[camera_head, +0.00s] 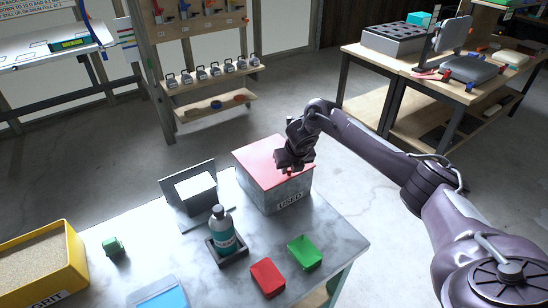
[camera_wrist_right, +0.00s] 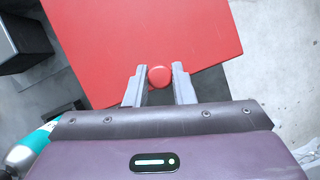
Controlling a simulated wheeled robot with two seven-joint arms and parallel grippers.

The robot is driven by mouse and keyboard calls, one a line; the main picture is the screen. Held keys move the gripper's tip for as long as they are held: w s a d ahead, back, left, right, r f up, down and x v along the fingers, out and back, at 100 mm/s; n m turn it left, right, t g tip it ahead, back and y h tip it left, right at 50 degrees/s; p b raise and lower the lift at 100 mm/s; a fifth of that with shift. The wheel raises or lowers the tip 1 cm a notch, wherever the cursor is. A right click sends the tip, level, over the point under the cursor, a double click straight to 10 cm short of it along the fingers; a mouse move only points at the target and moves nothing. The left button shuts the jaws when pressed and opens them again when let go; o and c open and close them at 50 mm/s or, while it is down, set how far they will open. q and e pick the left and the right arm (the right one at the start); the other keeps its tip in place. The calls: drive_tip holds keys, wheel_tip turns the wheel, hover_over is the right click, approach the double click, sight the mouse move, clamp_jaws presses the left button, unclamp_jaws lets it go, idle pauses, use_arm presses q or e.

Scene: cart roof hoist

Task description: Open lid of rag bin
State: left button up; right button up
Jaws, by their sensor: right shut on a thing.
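The rag bin (camera_head: 268,192) is a grey box with a "USED" label on its front, standing at the far right part of the marble-topped table. Its red lid (camera_head: 262,160) lies flat on top and looks closed; the lid also fills much of the right wrist view (camera_wrist_right: 130,45). A round red knob (camera_wrist_right: 159,76) on the lid sits between my right fingertips. My right gripper (camera_head: 293,163) is over the lid's right side, and in the right wrist view the gripper (camera_wrist_right: 159,84) is shut on the knob. My left gripper is not in view.
Open floor lies behind the bin.

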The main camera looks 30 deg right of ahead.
drive_tip(key=shift+o, duration=0.3)
drive_tip(key=shift+w+a+r+p, duration=0.1)
drive_tip(key=shift+w+r+p, duration=0.15)
drive_tip(key=shift+r+p, duration=0.5)
drive_tip(key=shift+w+d+r+p, duration=0.15)
drive_tip(key=shift+r+p, duration=0.25)
drive_tip(key=shift+r, duration=0.6)
drive_tip(key=shift+w+a+r+p, duration=0.15)
drive_tip(key=shift+w+r+p, duration=0.15)
drive_tip(key=shift+r+p, duration=0.45)
drive_tip(key=shift+r, duration=0.1)
drive_tip(key=shift+w+a+r+p, duration=0.1)
drive_tip(key=shift+w+r+p, duration=0.25)
drive_tip(key=shift+r, duration=0.4)
drive_tip(key=shift+w+d+r+p, duration=0.1)
drive_tip(key=shift+w+r+p, duration=0.1)
drive_tip(key=shift+w+r, duration=0.4)
drive_tip(key=shift+w+a+r+p, duration=0.1)
drive_tip(key=shift+w+r+p, duration=0.15)
drive_tip(key=shift+r, duration=0.65)
drive_tip(key=shift+w+r, duration=0.1)
drive_tip(key=w+r, duration=0.3)
drive_tip(key=r, duration=0.1)
drive_tip(key=shift+w+a+p, duration=0.25)
drive_tip(key=shift+w+p, duration=0.1)
